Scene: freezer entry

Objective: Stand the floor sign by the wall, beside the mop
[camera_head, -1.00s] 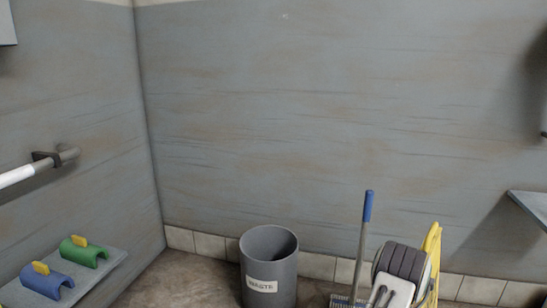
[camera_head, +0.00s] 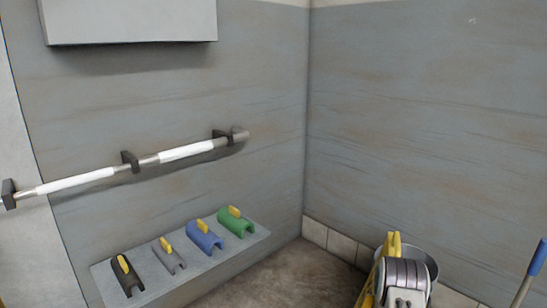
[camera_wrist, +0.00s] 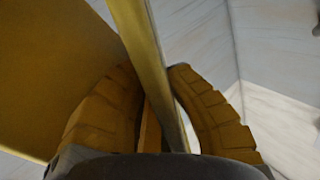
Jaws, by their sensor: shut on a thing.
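The yellow floor sign (camera_head: 372,284) shows at the lower right of the head view, partly hidden by my arm. In the wrist view its yellow edge (camera_wrist: 140,45) runs between the fingers of my gripper (camera_wrist: 153,78), with a broad yellow panel to the left. My gripper is shut on the sign. The sign's foot is out of frame, so I cannot tell whether it touches the floor. The mop (camera_head: 537,257) is at the right edge of the head view; only its blue grip and part of its shaft show.
A grey waste bin (camera_head: 428,256) stands behind my arm near the wall, mostly hidden. On the left wall are a rail (camera_head: 75,181) and a low shelf (camera_head: 200,266) with several coloured holders. A grey box (camera_head: 130,22) hangs above. Floor near the corner is clear.

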